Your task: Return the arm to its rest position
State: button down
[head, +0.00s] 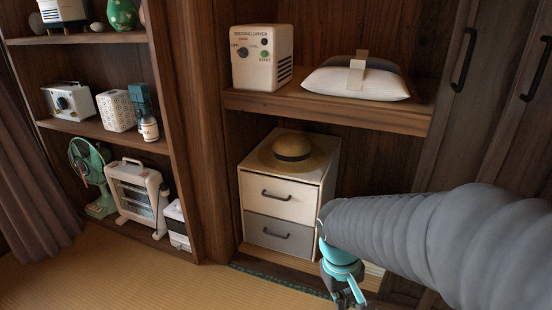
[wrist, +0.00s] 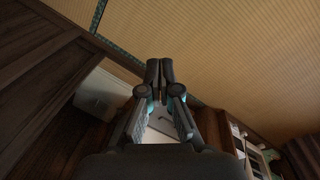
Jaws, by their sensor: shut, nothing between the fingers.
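My gripper (wrist: 159,68) is shut in the wrist view, its two dark fingertips together with nothing between them. In the head view my grey-sleeved arm reaches in from the right, and my gripper (head: 350,297) hangs at its end, partly cut off by the bottom edge. It is in front of the lower right of a small two-drawer cabinet (head: 277,207). I cannot tell whether it touches anything. Both drawers look shut.
A straw hat (head: 291,148) lies on the cabinet. A fan (head: 90,170) and heater (head: 138,195) stand at left. The tatami floor (head: 130,270) is clear in front.

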jog(key=s+d+r+m+t+p, duration=0.1)
jog(key=s+r+t, duration=0.1)
jog(key=r, duration=0.5)
jog(key=s+d+r+m+t+y+p, duration=0.1)
jog(key=s+r+m+t, duration=0.1)
jog(key=r, duration=0.5)
jog(key=s+t, duration=0.1)
jog(key=s, duration=0.1)
jog(key=shift+s+r+y+p, duration=0.3)
jog(key=shift+r+p, duration=0.1)
